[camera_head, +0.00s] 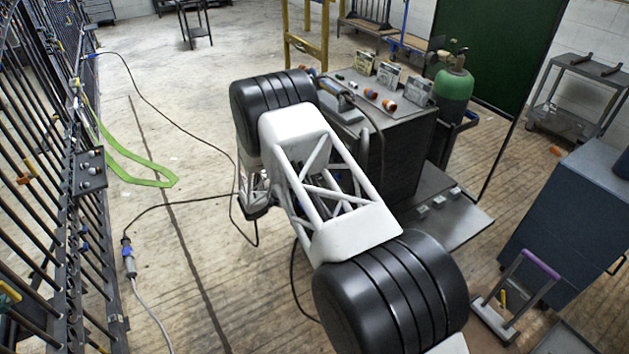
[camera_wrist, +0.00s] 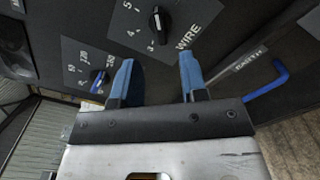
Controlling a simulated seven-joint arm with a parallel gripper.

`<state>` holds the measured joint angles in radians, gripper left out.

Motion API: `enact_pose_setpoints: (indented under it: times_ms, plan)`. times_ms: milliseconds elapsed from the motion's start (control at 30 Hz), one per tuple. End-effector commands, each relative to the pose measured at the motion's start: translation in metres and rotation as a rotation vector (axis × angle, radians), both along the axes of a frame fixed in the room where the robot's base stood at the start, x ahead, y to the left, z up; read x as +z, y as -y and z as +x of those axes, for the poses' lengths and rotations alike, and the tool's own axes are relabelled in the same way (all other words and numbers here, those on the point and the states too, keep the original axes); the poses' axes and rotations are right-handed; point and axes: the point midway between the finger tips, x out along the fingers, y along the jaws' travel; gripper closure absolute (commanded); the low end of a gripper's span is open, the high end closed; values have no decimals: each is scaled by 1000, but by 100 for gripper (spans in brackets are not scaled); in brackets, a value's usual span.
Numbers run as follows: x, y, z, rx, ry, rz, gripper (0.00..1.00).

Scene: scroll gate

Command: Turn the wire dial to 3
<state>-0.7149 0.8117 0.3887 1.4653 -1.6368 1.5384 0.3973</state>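The wire dial (camera_wrist: 158,22) is a black knob at the top middle of the wrist view, on a dark panel marked WIRE. The numbers 5, 4 and 3 show around its left and lower side. It has a pale mark, but I cannot tell exactly which number it points to. My gripper (camera_wrist: 157,68) has two blue fingers spread apart, with nothing between them. The knob lies beyond the fingertips, between their lines, and looks clear of both. In the head view my arm hides the dial, and my gripper cannot be made out clearly.
A second, smaller dial (camera_wrist: 98,80) with a blue mark sits left of the left finger. A blue bent handle (camera_wrist: 266,84) sticks out right of the fingers. In the head view, cables cross the floor and a barred gate (camera_head: 45,150) stands at left.

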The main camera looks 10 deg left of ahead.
Motion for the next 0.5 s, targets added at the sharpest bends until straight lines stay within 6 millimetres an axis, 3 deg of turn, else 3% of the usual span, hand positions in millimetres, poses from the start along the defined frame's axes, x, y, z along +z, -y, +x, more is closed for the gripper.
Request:
enact_pose_setpoints:
  times_ms: [500]
  plan:
    - [0, 7, 7, -3, -1, 1, 60]
